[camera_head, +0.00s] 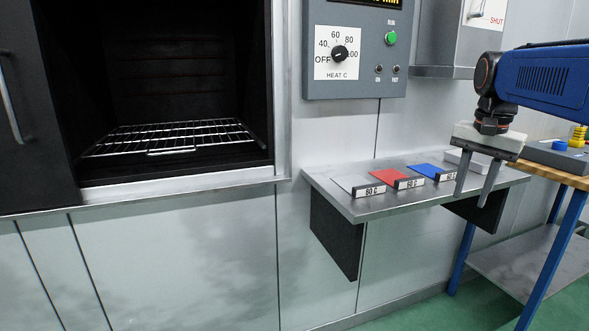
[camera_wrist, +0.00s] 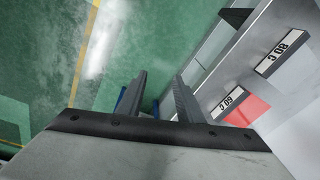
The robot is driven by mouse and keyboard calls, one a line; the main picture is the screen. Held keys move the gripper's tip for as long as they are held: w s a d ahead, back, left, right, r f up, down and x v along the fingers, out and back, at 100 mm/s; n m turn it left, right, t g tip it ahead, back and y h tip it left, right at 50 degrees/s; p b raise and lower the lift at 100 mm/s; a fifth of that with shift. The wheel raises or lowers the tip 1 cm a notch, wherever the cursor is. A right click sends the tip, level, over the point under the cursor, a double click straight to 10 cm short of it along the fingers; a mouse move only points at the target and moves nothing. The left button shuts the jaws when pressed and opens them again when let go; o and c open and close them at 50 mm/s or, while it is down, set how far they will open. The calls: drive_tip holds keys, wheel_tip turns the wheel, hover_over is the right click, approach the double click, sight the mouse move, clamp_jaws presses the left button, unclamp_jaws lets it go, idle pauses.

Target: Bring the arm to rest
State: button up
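My gripper (camera_head: 472,199) hangs from my blue arm at the right of the head view, its fingers pointing down. The fingers are apart with nothing between them. It is in front of the right end of a grey metal shelf (camera_head: 352,208). In the wrist view my gripper (camera_wrist: 158,88) also shows two spread fingers, with green floor (camera_wrist: 160,40) behind them and the shelf edge to the right. I cannot tell whether the fingers touch the shelf.
The shelf bears labelled plates: grey (camera_head: 352,184), red (camera_head: 389,178) and blue (camera_head: 425,170). An open dark oven (camera_head: 185,65) with a wire rack (camera_head: 180,136) is at left. A control panel (camera_head: 355,50) is above. A blue-legged bench (camera_head: 545,254) stands at right.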

drive_tip(key=s+a+f+n+t, duration=0.1)
drive_tip(key=s+a+f+n, duration=0.4)
drive_tip(key=s+f, duration=0.5)
drive_tip(key=s+a+f+n+t, duration=0.2)
drive_tip(key=s+a+f+n, duration=0.2)
drive_tip(key=s+f, duration=0.7)
drive_tip(key=shift+a+n, duration=0.4)
drive_tip(key=shift+a, duration=0.6)
drive_tip(key=shift+a, duration=0.1)
